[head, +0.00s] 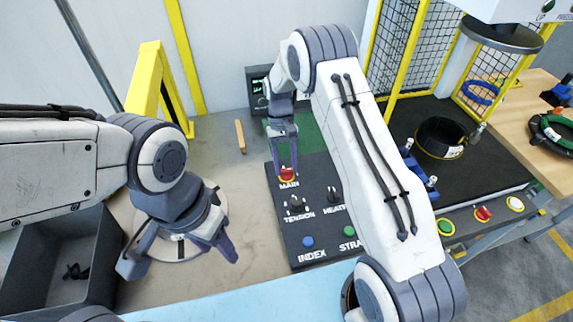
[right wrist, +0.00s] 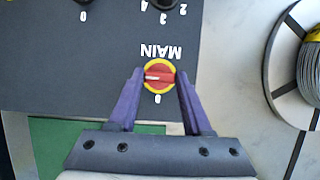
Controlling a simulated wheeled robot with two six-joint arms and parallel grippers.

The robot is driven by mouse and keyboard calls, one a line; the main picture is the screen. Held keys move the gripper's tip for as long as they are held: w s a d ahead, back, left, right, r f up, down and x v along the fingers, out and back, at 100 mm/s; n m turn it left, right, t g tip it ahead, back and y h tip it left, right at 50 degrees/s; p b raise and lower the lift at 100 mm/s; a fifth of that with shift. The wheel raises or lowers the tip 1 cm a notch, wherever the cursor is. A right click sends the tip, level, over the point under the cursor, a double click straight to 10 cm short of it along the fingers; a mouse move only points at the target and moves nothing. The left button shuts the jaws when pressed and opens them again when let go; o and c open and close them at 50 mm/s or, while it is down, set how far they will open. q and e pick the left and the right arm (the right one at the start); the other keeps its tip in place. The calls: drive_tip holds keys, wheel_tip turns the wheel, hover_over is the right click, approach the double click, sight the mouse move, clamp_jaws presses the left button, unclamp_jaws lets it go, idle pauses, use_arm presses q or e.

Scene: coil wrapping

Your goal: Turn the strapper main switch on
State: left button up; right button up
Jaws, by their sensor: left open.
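The main switch (head: 287,175) is a red knob on a yellow ring, beside the word MAIN on the dark control panel (head: 310,238). In the right wrist view the main switch (right wrist: 159,75) has a white mark lying roughly crosswise, and a 0 is printed below it. My right gripper (head: 286,168) is over the switch. Its fingers (right wrist: 160,78) stand apart on either side of the knob, and I cannot tell whether they touch it. My left gripper (head: 182,256) is open and empty, left of the panel, above a pale round disc (head: 160,245).
Tension and heater knobs (head: 297,203), a blue index button (head: 308,242) and a green button (head: 350,230) share the panel. A grey bin (head: 95,285) stands at left. A dark coil (head: 440,137) lies at right behind my right arm. A small screen (head: 258,88) stands behind.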

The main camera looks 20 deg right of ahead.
drive_tip(key=o, duration=0.3)
drive_tip(key=shift+r, duration=0.1)
drive_tip(key=shift+w+r, duration=0.25)
drive_tip(key=shift+r, duration=0.1)
drive_tip(key=b+v, duration=0.2)
drive_tip(key=v, duration=0.7)
drive_tip(key=shift+r, duration=0.3)
